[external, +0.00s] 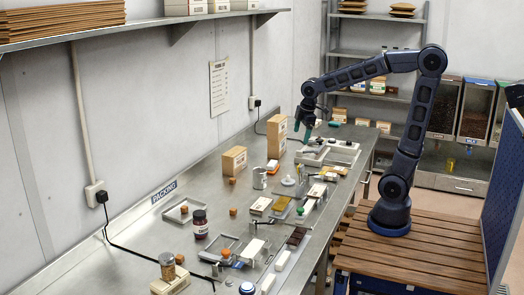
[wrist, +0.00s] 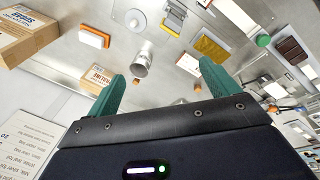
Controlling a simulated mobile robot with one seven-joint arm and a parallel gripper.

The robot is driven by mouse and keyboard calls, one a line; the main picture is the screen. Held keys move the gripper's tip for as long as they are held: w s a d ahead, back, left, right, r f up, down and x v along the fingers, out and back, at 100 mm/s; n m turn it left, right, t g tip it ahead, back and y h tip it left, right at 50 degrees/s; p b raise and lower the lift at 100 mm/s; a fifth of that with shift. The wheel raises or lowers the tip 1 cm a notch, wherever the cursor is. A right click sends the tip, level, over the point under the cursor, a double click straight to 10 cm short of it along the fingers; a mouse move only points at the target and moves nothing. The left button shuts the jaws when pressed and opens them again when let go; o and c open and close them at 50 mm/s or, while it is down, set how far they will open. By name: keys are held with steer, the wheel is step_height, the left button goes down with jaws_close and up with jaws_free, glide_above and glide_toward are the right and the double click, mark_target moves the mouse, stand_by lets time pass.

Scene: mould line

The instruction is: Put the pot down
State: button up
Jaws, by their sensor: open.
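A shiny steel pot (external: 259,177) stands upright on the steel bench (external: 215,190), near the tall cartons. It also shows in the wrist view (wrist: 142,62), beyond and between my two green fingers. My gripper (external: 303,133) is farther back along the bench, above it near the wall. In the wrist view my gripper (wrist: 162,70) has its fingers wide apart, with nothing held between them. The pot is clear of both fingers.
An orange-and-white box (wrist: 93,37) and a white round lid (wrist: 134,19) lie near the pot. Trays and small goods crowd the bench's front side.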

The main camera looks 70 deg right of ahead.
steer(key=s+m+t, duration=0.2)
steer(key=s+m, duration=0.6)
steer(key=s, duration=1.1)
steer(key=shift+s+r+m+y, duration=0.2)
steer(key=shift+r+m+y, duration=0.05)
steer(key=shift+m+y, duration=0.05)
